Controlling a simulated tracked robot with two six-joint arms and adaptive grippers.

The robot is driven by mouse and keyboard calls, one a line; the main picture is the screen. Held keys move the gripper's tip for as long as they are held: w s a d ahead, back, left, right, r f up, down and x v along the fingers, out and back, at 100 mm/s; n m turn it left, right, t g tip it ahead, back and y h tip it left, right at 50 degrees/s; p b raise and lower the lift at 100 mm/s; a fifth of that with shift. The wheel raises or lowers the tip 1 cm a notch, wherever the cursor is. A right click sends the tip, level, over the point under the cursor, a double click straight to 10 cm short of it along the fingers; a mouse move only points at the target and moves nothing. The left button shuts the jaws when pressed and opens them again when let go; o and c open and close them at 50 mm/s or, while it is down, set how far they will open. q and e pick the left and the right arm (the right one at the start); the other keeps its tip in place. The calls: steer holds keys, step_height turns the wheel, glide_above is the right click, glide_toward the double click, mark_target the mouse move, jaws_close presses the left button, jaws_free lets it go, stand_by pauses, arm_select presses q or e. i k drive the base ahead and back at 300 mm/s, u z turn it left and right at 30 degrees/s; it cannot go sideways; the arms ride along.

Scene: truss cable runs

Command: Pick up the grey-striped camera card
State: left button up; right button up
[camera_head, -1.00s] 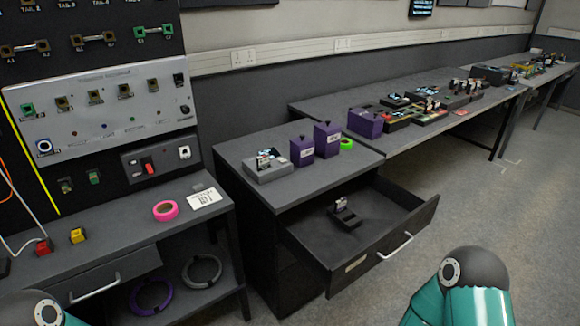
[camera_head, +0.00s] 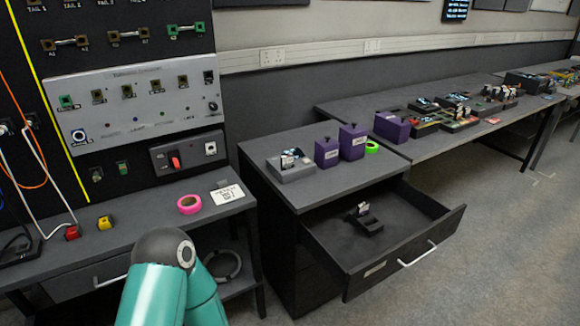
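A small card with a pale face (camera_head: 361,209) stands in a dark holder (camera_head: 369,224) inside the open drawer (camera_head: 400,250). More cards (camera_head: 290,160) stand in a grey block (camera_head: 296,174) on top of the drawer cabinet. Grey stripes cannot be made out on any card at this distance, so I cannot tell which is the grey-striped camera card. A teal link of my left arm shows at lower left. Neither gripper is in view.
A long bench (camera_head: 450,140) with several trays runs behind to the right. A pink tape ring (camera_head: 189,204) lies on the left bench. The floor (camera_head: 480,270) at right is clear.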

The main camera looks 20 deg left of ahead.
mark_target(286, 162)
steer(key=z, duration=0.1)
steer(key=i, duration=1)
steer(key=u, duration=0.1)
